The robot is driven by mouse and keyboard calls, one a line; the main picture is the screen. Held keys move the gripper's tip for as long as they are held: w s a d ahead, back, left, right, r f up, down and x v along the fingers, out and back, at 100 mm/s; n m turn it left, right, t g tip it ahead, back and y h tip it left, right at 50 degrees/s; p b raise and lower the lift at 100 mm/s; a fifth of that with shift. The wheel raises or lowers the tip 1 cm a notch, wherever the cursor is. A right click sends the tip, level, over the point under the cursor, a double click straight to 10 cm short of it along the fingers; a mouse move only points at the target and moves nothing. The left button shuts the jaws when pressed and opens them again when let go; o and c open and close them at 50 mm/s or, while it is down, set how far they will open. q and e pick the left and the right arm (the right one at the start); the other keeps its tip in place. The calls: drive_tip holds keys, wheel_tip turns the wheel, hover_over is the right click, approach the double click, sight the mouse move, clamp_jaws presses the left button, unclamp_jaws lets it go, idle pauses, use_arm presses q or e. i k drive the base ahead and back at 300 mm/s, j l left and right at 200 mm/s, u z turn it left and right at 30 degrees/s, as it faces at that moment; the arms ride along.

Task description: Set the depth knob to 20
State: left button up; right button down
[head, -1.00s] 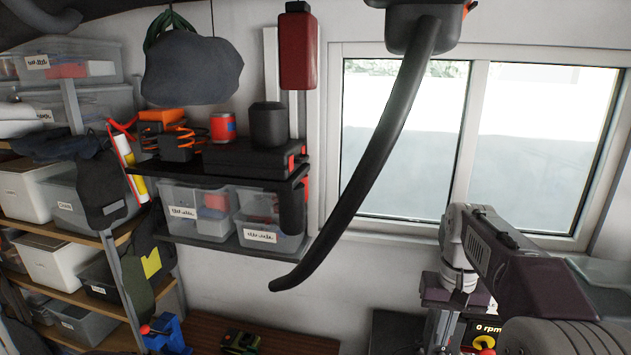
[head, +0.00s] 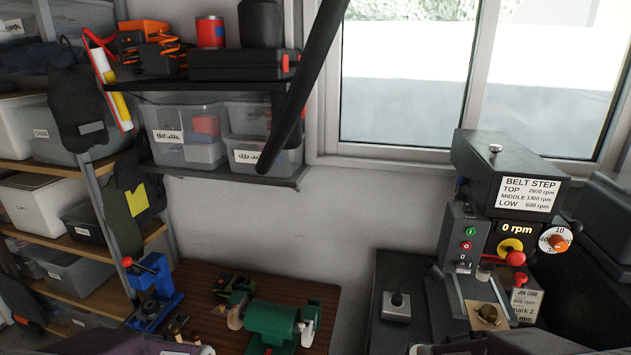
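The depth knob (head: 555,240) is a round white dial with an orange centre, on the right side of the drill press in the head view. The numbers 10 and 40 are readable on its face; other marks and the exact setting are too small to tell. The drill press (head: 505,165) has a dark head with a belt step label, a 0 rpm display (head: 517,229) and a yellow and red knob (head: 511,248) left of the dial. Only parts of my arms show along the bottom edge; neither gripper is in view.
A control box (head: 464,240) with green and red buttons is left of the display. A job card (head: 526,303) is partly hidden below. A black hose (head: 305,90) hangs in front.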

sight(559, 243)
drive_tip(key=k+z, duration=0.1)
drive_tip(key=z, duration=0.4)
drive_tip(key=k+j+z, duration=0.1)
drive_tip(key=z, duration=0.35)
drive_tip(key=k+z, duration=0.1)
drive_tip(key=z, duration=0.4)
